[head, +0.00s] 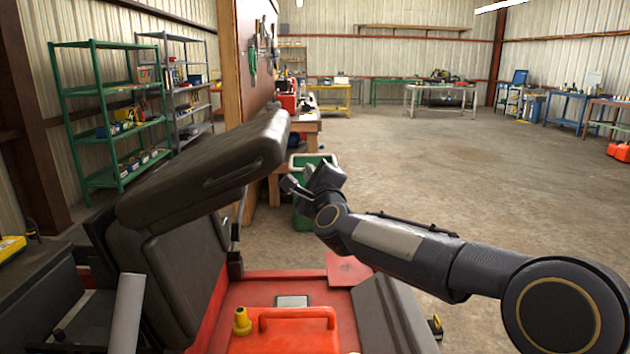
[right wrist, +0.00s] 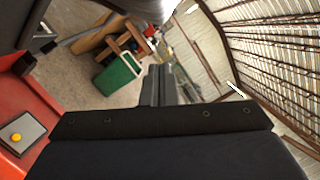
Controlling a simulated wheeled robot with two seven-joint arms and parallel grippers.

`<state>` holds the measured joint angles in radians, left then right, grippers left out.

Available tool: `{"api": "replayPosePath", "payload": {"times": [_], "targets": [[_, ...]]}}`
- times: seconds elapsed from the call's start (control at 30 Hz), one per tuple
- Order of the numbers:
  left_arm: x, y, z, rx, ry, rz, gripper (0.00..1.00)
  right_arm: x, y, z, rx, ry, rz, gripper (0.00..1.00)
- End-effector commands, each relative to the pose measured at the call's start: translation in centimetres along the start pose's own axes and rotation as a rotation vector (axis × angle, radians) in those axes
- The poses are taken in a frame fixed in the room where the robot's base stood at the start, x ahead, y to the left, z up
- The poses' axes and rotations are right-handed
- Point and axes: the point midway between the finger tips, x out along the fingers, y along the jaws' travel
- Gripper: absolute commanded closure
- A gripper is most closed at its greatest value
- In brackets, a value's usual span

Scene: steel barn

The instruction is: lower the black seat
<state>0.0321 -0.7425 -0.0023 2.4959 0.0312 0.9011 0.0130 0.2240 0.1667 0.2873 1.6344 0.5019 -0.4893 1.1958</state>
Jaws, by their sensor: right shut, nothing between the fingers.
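The black seat (head: 205,172) is tilted up in the head view, its top end leaning right and a slot-like handle in its front face. A second black cushion (head: 180,275) stands below it on the red vehicle body (head: 290,290). My right gripper (head: 292,184) is to the right of the seat's upper part, apart from it in the picture, shut and empty. Its closed fingers also show in the right wrist view (right wrist: 158,85). My left gripper is not in view.
A red toolbox-like case (head: 285,335) with a yellow knob lies on the vehicle body. A green bin (head: 303,210) stands behind my right gripper. Green shelving (head: 110,135) is at the left wall. The concrete floor to the right is largely clear.

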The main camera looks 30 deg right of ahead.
Motion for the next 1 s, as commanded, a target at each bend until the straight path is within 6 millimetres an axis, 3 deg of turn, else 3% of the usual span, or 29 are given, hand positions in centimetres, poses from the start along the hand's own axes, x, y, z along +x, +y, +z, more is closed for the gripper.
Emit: {"api": "replayPosePath", "payload": {"times": [0.1, 0.33, 0.8, 1.0], "targets": [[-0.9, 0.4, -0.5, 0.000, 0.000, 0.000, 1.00, 2.1, -0.3, 0.8, 0.001, -0.003, 0.001, 1.00], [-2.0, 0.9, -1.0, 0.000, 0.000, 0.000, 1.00, 2.5, -0.2, 3.5, -0.001, -0.002, 0.000, 1.00], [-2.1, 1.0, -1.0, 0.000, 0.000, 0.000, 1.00, 2.6, 0.0, 4.0, -0.002, -0.002, 0.000, 1.00], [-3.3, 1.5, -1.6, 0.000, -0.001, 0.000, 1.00, 3.2, -1.0, 4.8, -0.023, -0.002, 0.006, 1.00]]}}
